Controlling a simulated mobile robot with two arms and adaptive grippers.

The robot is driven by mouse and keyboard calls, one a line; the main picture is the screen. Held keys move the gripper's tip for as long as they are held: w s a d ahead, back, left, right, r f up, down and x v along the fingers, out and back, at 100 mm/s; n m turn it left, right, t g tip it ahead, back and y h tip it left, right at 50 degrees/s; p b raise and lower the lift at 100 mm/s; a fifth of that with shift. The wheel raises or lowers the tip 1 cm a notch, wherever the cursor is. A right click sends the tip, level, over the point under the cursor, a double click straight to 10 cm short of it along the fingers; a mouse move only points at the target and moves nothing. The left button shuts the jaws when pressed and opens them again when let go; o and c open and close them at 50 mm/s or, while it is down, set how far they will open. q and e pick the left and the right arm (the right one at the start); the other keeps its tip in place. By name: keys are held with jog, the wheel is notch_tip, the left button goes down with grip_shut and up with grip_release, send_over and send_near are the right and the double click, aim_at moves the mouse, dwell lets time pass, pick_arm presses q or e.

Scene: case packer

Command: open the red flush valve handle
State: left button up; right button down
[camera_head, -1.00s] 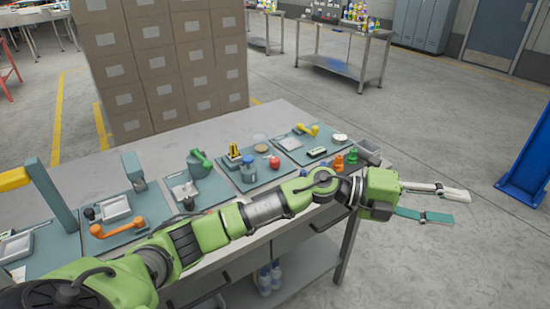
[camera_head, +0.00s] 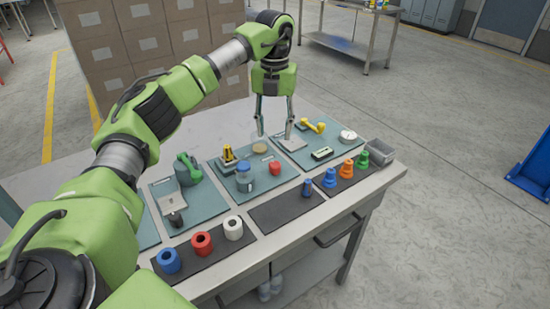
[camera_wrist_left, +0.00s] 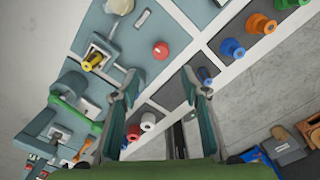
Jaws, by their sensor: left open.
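My left gripper (camera_head: 273,136) is open and empty, pointing down above the rear of the panels. It is apart from the red knob, which lies nearer the table's front edge in the head view. My right gripper is not in view.
Blue, red and white rings and several coloured cones line the front. Stacked boxes are behind.

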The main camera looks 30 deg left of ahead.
pick_arm(q)
send_over(275, 164)
notch_tip(275, 164, down, 6)
jog(key=shift+s+a+r+p, duration=0.1)
jog(key=shift+r+p, duration=0.1)
jog(key=shift+p, duration=0.2)
notch_tip(275, 164, down, 6)
jog(key=shift+r+p, duration=0.2)
jog(key=shift+p, duration=0.15)
jog(key=shift+f, duration=0.65)
jog(key=c, duration=1)
jog(key=shift+c, duration=0.5)
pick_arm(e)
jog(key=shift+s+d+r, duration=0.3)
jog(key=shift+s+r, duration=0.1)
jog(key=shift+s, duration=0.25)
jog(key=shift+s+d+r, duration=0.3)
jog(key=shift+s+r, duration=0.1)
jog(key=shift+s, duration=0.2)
